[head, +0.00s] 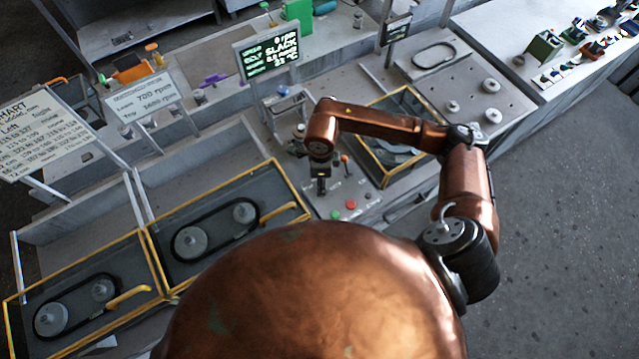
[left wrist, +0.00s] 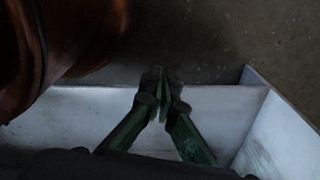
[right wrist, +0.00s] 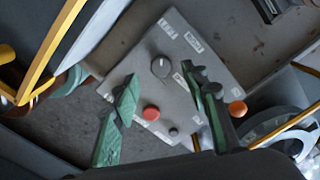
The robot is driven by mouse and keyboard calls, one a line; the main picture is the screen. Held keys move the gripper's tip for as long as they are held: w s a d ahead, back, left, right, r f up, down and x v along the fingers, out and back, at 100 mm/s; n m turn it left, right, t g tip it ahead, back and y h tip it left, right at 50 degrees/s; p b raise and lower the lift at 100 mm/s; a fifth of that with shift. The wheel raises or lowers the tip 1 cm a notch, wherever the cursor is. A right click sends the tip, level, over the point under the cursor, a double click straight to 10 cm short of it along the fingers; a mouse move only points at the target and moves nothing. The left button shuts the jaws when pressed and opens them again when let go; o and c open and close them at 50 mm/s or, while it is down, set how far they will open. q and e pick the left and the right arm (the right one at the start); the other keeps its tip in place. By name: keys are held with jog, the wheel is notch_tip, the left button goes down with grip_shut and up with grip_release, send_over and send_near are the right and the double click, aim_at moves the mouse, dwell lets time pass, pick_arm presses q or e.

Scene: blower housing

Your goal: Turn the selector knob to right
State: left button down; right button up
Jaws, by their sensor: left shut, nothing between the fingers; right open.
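The selector knob (right wrist: 160,67) is a round dark knob with a pale pointer mark, on a grey control panel (right wrist: 182,98) in the right wrist view. My right gripper (right wrist: 159,73) is open, with its green fingers on either side of the knob in the picture. I cannot tell whether they touch it. In the head view my right gripper (head: 320,184) points down over the panel (head: 365,190), and I cannot make out the knob there. My left gripper (left wrist: 159,74) is shut and empty, above a white-walled tray or bench part (left wrist: 85,115), away from the panel.
An orange ball-topped lever (right wrist: 237,108) stands near the right finger. Yellow-framed belt guards (head: 230,215) lie left of the panel, and another guard frame (head: 377,165) lies right. A lit display (head: 268,57) stands behind.

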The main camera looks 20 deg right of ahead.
notch_tip(320, 180, down, 4)
jog(key=shift+d+r+p, duration=0.1)
jog(key=shift+p, duration=0.3)
jog(key=shift+f, duration=0.55)
jog(key=c, duration=0.6)
pick_arm(q)
jog(key=shift+w+r, duration=0.25)
jog(key=shift+r, duration=0.3)
pick_arm(e)
grip_shut()
